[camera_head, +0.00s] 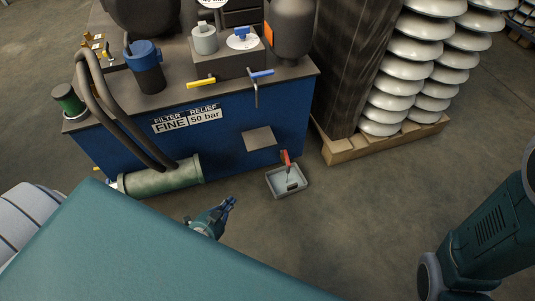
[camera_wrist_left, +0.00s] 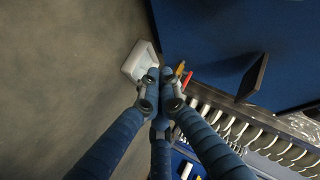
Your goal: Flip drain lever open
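The drain lever appears to be the red handle (camera_head: 286,157) low on the front of the blue machine, just above a small grey tray (camera_head: 272,182) on the floor. In the left wrist view a red handle (camera_wrist_left: 187,79) and a yellow piece (camera_wrist_left: 180,68) show just right of my fingertips. My left gripper (camera_head: 232,202) is left of and below the tray in the head view, apart from the handle. In the wrist view its blue fingers (camera_wrist_left: 159,74) come together at the tips with nothing visible between them, and partly cover the tray (camera_wrist_left: 137,65). My right gripper is out of view.
The blue machine (camera_head: 220,120) has a dark plate (camera_head: 259,139) jutting out left of the handle. A green cylinder (camera_head: 165,177) runs along its lower left. White insulator stacks (camera_head: 405,75) stand on a wooden pallet (camera_head: 380,141) at right. Floor right of the tray is clear.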

